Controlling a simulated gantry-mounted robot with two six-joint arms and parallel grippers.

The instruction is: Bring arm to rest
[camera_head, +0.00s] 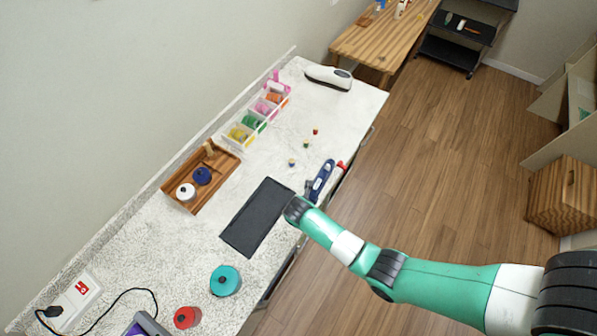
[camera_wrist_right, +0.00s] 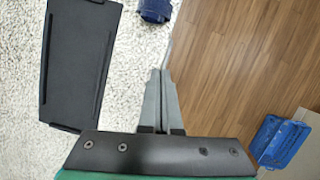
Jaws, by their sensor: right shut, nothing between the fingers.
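My right arm comes in from the right in the head view, with its gripper (camera_head: 308,187) over the counter's front edge beside the black tray. In the right wrist view the two grey fingers of the right gripper (camera_wrist_right: 160,75) lie together, shut with nothing between them. The black tray (camera_head: 257,217) lies flat on the counter; it also shows at the left of the wrist view (camera_wrist_right: 78,65). A dark blue object (camera_head: 322,176) sits just past the fingertips near the counter edge. My left gripper is not in view.
The speckled counter (camera_head: 345,105) holds a wooden tray (camera_head: 222,160) with white and blue round items, bins of coloured items (camera_head: 263,108), a white device (camera_head: 328,77), a teal pot (camera_head: 225,280) and a red one (camera_head: 187,317). Open wooden floor (camera_head: 450,150) lies right of the counter.

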